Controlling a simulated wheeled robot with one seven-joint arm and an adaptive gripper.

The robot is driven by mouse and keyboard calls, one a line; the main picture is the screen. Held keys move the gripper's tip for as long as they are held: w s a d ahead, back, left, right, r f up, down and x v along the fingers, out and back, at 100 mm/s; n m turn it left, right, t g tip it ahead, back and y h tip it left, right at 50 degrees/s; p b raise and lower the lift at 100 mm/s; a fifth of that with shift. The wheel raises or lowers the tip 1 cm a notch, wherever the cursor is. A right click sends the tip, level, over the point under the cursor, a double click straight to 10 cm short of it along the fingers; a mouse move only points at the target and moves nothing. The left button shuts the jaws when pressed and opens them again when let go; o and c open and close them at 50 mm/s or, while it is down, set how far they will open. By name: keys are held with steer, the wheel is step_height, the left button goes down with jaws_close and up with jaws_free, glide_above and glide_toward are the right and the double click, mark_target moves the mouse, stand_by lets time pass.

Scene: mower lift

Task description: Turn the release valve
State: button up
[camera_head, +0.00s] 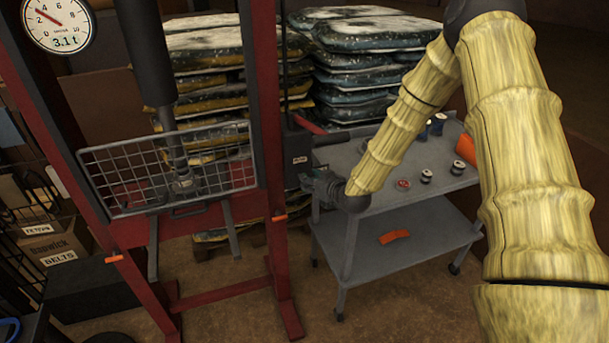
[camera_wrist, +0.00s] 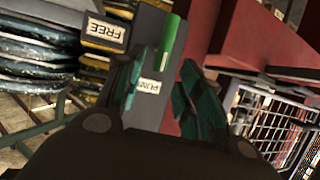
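A grey pump box (camera_head: 299,150) is fixed to the right red post of the press. In the wrist view this box (camera_wrist: 150,113) carries an upside-down label that seems to read PUMP. A dark block (camera_wrist: 104,32) with an upside-down FREE label is left of a green strip (camera_wrist: 170,42). I cannot clearly make out the release valve itself. In the head view my gripper (camera_head: 318,182) is beside the box's lower right; contact cannot be told.
The round gauge (camera_head: 58,22) reads 3.1 t. A mesh guard (camera_head: 125,175) spans the red frame (camera_head: 265,110). A grey cart (camera_head: 385,237) with small parts stands under my arm. Stacked bags (camera_head: 365,62) are behind. Boxes (camera_head: 52,240) stand at the left.

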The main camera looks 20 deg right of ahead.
steer(key=shift+p+x, duration=0.7)
steer(key=shift+x, duration=1.85)
jaws_close()
